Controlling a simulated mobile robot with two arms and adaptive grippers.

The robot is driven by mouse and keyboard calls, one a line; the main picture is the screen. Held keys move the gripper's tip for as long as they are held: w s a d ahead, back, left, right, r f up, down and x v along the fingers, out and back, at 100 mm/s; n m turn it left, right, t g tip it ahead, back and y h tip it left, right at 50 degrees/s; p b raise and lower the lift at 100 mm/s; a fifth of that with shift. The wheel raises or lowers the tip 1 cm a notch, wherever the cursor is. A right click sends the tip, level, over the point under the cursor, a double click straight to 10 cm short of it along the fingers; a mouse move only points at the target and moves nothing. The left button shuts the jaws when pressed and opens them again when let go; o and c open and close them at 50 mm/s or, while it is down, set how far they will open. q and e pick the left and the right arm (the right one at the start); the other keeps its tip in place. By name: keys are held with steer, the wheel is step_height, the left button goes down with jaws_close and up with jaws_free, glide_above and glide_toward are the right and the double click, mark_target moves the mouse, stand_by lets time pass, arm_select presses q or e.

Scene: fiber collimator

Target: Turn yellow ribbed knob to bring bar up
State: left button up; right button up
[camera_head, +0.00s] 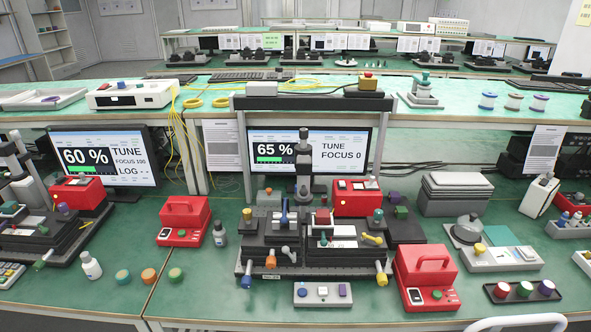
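A black optical stage (316,262) stands in the middle of the bench. A yellow knob (382,280) sits at its front right corner, and a yellow-tipped lever (372,238) is on its right side. Ribs are too small to make out, so I cannot tell which one is the ribbed knob. The monitor behind (345,152) reads 65 %, TUNE and FOCUS 0, with a green bar (270,160) partly filled. Neither gripper is in view.
Red boxes (427,279), (184,222) stand on both sides of the stage. A grey button box (323,294) lies in front. A second stage (55,235) with a 60 % monitor (104,158) is at left.

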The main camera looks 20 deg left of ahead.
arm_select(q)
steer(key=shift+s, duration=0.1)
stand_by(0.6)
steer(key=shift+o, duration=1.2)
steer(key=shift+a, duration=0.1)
